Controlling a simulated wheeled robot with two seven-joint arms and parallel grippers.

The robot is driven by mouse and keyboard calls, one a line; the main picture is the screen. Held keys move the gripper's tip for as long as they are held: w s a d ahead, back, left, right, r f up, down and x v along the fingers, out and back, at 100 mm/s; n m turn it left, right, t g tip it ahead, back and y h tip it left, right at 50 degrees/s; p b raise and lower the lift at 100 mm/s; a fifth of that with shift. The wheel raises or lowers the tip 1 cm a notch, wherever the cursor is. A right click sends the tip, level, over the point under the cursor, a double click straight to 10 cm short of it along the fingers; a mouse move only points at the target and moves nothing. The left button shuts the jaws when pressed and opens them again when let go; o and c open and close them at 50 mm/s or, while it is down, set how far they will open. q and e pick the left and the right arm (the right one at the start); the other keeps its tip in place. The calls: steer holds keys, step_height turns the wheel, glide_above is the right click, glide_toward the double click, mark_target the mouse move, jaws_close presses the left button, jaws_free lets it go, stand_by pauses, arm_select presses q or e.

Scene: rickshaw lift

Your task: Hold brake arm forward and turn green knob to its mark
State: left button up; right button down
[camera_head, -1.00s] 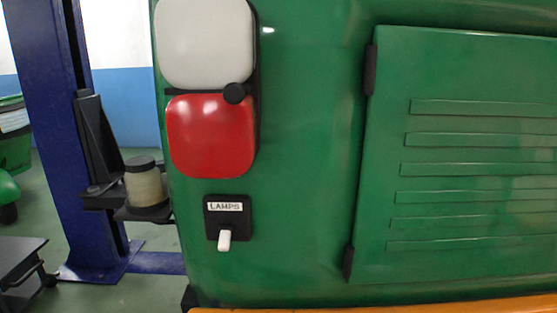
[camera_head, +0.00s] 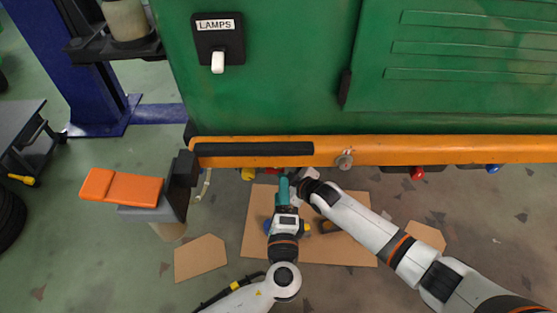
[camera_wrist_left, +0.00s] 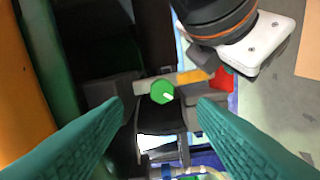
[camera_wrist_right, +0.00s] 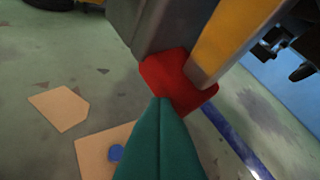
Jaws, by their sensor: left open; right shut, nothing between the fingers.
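The green knob (camera_wrist_left: 162,92) shows in the left wrist view, with a white pointer towards the lower right. My left gripper (camera_head: 284,184) is open, its teal fingers on either side of the knob and apart from it; the fingers also show in the left wrist view (camera_wrist_left: 160,112). A red pad (camera_wrist_right: 178,80) on a grey part, probably the brake arm, shows in the right wrist view; a red piece (camera_wrist_left: 222,78) shows right of the knob. My right gripper (camera_wrist_right: 160,104) is shut and empty, its tip overlapping the pad's lower edge; contact is unclear. The knob's mark is not discernible.
An orange bumper (camera_head: 430,150) with a black strip (camera_head: 255,155) runs above both grippers. An orange pad (camera_head: 136,187) on a stand is at the left. Cardboard (camera_head: 262,235) lies on the floor. My right wrist is close beside the knob area.

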arm_select(q)
steer(key=w+n, duration=0.3)
steer(key=n, duration=0.4)
steer(key=w+n, duration=0.4)
steer(key=n, duration=0.3)
steer(key=w+n, duration=0.3)
steer(key=n, duration=0.3)
steer(key=shift+w+a+f+n+y, duration=0.1)
steer(key=shift+w+a+n+y, duration=0.1)
steer(key=shift+a+n+y, duration=0.15)
steer(key=shift+d, duration=0.1)
steer(key=shift+c, duration=0.3)
steer(key=c, duration=0.9)
